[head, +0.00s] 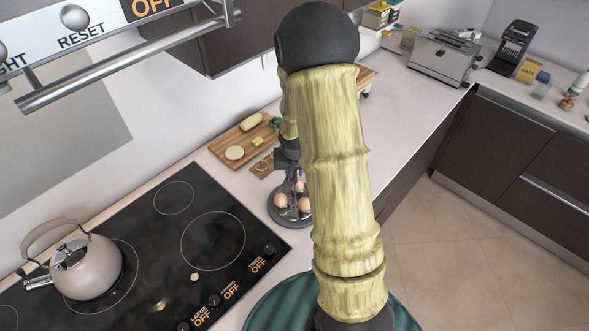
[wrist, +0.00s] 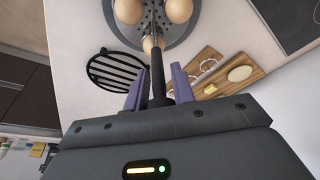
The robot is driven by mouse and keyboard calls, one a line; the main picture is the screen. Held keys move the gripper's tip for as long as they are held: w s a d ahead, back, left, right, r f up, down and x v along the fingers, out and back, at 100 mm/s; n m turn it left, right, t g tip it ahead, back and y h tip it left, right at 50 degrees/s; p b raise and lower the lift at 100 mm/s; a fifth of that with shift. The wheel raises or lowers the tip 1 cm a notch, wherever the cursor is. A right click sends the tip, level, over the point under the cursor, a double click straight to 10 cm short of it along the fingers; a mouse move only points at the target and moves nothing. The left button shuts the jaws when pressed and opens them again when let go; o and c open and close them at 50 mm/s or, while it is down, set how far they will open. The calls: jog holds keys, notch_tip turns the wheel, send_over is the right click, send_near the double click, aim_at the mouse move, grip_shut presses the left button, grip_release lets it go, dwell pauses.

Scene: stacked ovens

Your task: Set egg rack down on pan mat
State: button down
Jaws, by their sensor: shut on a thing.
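The egg rack (head: 289,216) is a grey round perforated tray with several brown eggs and a dark upright handle. In the wrist view it shows at the top (wrist: 133,37). My gripper (wrist: 158,88) is shut on the handle, with a purple finger on each side. In the head view my arm hides most of the gripper. A black round slatted mat (wrist: 116,69), seemingly the pan mat, lies on the counter left of the handle in the wrist view. The mat is hidden in the head view.
A wooden board (head: 236,146) with food on it lies behind the rack. The black cooktop (head: 160,250) with a kettle (head: 88,262) is at the left. A toaster (head: 443,56) stands at the far right. The pale counter (head: 412,100) right of my arm is clear.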

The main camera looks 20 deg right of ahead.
jog(key=shift+f, duration=0.15)
jog(key=c, duration=1.2)
grip_release()
jog(key=shift+o, duration=0.2)
jog(key=b+v, duration=0.1)
jog(key=v, duration=1.1)
jog(key=shift+r, duration=0.2)
